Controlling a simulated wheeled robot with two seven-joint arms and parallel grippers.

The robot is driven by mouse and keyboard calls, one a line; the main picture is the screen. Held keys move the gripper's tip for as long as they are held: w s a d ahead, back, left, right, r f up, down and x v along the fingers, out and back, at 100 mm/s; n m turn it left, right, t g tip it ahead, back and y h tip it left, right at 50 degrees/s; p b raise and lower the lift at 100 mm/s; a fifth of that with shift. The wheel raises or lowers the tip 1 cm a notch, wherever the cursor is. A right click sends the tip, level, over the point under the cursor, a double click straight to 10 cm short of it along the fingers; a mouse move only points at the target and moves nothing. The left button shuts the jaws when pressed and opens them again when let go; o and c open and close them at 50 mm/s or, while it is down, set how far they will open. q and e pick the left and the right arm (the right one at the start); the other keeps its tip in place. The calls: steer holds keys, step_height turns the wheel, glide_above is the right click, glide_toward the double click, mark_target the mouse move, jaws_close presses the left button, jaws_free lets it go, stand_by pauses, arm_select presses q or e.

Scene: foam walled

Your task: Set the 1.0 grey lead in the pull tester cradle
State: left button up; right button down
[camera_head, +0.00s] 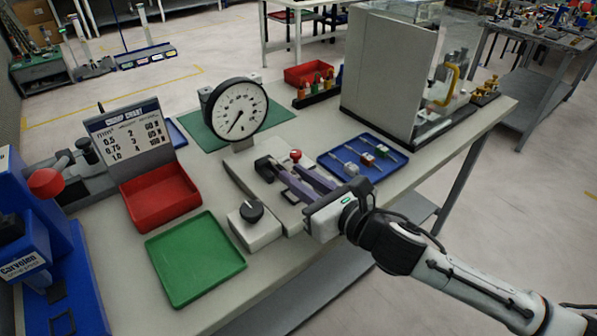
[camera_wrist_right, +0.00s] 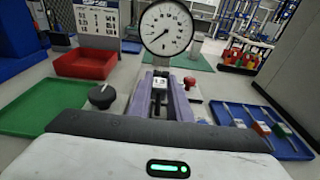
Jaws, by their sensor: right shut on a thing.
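My right gripper (camera_head: 300,182) reaches in from the right, its purple-grey fingers over the pull tester (camera_head: 234,172) just in front of its round dial. In the right wrist view the fingers (camera_wrist_right: 160,88) close on a small pale grey piece (camera_wrist_right: 160,83), which looks like the grey lead; its thin parts are mostly hidden. The cradle (camera_head: 265,168) is at the fingertips, partly covered; I cannot tell whether the piece touches it. A blue tray (camera_head: 335,172) to the right holds leads with pale, red and green blocks. My left gripper is not in view.
A red bin (camera_head: 160,197) under a crimp chart and a green tray (camera_head: 194,260) lie to the left. A box with a black knob (camera_head: 252,211) stands close to my right gripper. A tall grey cabinet (camera_head: 388,70) stands behind the blue tray.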

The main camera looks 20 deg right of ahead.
steer(key=shift+w+d+r, duration=0.15)
steer(key=shift+w, duration=0.2)
steer(key=shift+w+d+r, duration=0.1)
steer(key=shift+w, duration=0.25)
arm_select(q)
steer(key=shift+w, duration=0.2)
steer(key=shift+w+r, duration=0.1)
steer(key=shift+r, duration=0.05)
